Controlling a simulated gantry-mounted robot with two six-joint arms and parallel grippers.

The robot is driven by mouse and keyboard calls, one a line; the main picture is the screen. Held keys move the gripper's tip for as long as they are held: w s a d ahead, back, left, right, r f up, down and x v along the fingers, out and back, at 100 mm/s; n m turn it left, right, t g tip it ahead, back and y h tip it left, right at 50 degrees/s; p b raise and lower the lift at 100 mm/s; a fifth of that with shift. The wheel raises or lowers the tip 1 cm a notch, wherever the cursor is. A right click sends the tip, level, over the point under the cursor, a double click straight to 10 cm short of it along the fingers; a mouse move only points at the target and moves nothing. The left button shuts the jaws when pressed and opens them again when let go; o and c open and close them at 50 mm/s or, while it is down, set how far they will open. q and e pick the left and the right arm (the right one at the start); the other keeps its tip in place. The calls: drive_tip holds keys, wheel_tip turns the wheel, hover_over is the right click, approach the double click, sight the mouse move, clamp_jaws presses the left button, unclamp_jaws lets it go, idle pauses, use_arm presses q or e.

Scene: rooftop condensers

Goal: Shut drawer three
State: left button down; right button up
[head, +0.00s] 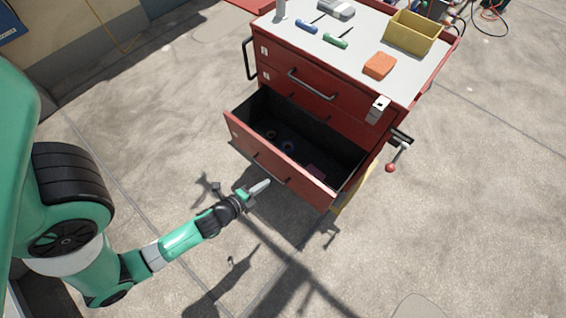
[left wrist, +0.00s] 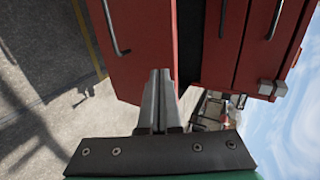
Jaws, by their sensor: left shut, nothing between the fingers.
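The red drawer cabinet (head: 335,110) stands with its lowest visible drawer, the third from the top (head: 275,165), pulled well out. Its dark inside shows, with a few small items in it. In the left wrist view a red drawer panel (left wrist: 135,70) with a black handle (left wrist: 112,28) stands out at left, a dark gap beside it. My left gripper (head: 266,185) is shut and empty, just in front of the open drawer's front near its handle. Its closed fingers (left wrist: 160,75) overlap the panel's edge in the wrist view; contact cannot be told. My right gripper is not in view.
The two upper drawers (head: 310,85) look closed. A red-knobbed lever (head: 391,167) sticks out at the right side. The concrete floor (head: 460,230) around is mostly clear.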

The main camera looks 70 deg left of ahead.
use_arm(q)
drive_tip(key=b, duration=0.2)
approach(289, 165)
wheel_tip(289, 165, down, 3)
drive_tip(key=w+a, duration=0.1)
drive_tip(key=w, duration=0.1)
drive_tip(key=shift+w+a+f+b, duration=0.1)
drive_tip(key=shift+w+a+b, duration=0.3)
drive_tip(key=shift+w+a, duration=0.45)
drive_tip(key=shift+w, duration=0.5)
drive_tip(key=shift+w+a, duration=0.1)
